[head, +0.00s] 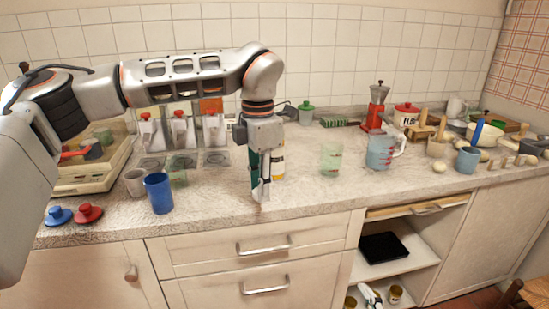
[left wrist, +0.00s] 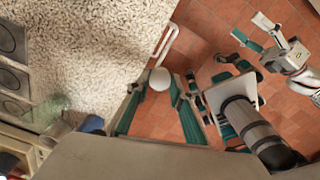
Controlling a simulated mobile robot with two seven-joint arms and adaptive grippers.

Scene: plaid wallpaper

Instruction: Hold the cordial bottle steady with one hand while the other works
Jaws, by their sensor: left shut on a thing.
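The cordial bottle (head: 279,160), with a yellow band and a pale lower part, stands upright near the counter's front edge, partly hidden by my left gripper. My left gripper (head: 263,182) points down and is shut on it. In the left wrist view, a round white top (left wrist: 160,79) shows between the teal fingers of my left gripper (left wrist: 158,92). My right gripper (left wrist: 253,30) shows only in the left wrist view, out over the floor, with its fingers apart and nothing seen between them.
A blue cup (head: 158,193), a grey cup (head: 134,182) and blue and red lids (head: 88,214) are left on the counter. A green glass (head: 331,159) and a measuring jug (head: 381,150) stand right. Bare counter lies between the bottle and the glass.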

